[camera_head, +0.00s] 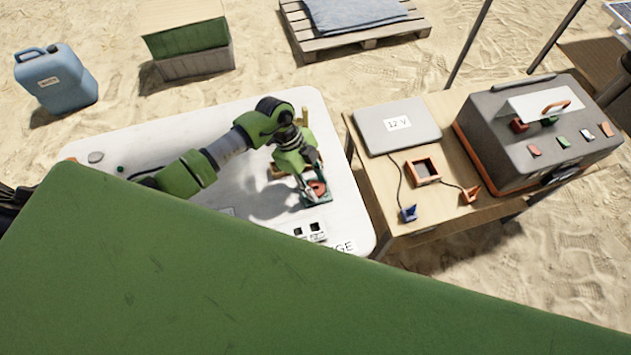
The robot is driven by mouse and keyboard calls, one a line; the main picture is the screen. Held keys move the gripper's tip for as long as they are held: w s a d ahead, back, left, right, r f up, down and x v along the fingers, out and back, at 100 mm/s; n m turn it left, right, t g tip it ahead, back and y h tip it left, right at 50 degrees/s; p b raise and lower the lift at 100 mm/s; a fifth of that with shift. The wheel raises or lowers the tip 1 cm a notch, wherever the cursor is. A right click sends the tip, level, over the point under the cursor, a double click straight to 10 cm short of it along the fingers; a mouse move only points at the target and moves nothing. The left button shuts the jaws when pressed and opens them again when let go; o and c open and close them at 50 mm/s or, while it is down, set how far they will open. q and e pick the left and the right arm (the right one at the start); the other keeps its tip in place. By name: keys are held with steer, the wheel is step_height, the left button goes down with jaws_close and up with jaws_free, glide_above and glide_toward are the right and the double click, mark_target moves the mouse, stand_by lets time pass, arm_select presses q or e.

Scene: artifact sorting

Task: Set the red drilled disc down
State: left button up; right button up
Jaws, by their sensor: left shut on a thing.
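The red drilled disc (318,187) is small in view, over the right part of the white table (345,205). My left gripper (313,188) is shut on it, pointing down. A small dark green pad or tray (325,198) shows right beneath or around the disc; I cannot tell whether the disc touches it. The fingers and arm partly hide the disc. My right gripper is not in view.
A wooden stand (303,118) is partly hidden behind my arm. Black-and-white square pieces (311,231) lie near the table's front edge.

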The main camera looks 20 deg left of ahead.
arm_select(q)
steer(key=shift+f, duration=0.1)
steer(key=o, duration=1.2)
steer(key=shift+b+v, duration=1.3)
steer(key=shift+v, duration=4.85)
steer(key=shift+d, duration=0.1)
